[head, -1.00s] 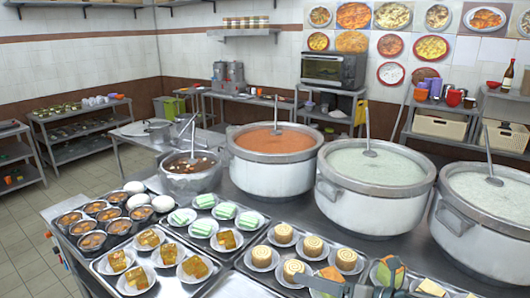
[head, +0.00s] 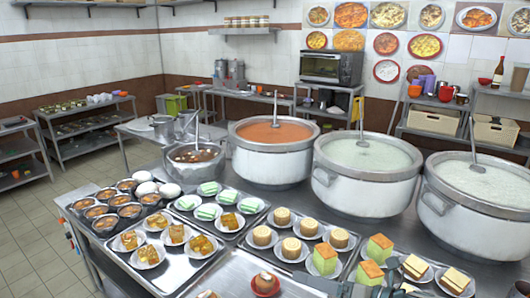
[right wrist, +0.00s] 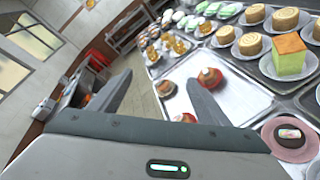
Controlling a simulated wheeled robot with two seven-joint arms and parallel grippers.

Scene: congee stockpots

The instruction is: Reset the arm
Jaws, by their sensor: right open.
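My right gripper (right wrist: 159,78) is open in the right wrist view, with its two fingers spread and nothing between them. Behind the fingers is a metal tray (right wrist: 240,92) with a few small round buns on it. In the head view only a small part of my right gripper (head: 372,291) shows at the bottom edge, in front of the cake plates. My left gripper is not in view.
Large stockpots (head: 365,190) stand along the back of the steel counter. Trays of swiss rolls (head: 291,248), green cakes (head: 324,258), wrapped green pieces (head: 208,212) and dark bowls (head: 97,212) fill its front. The tiled floor (head: 35,245) at left is clear.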

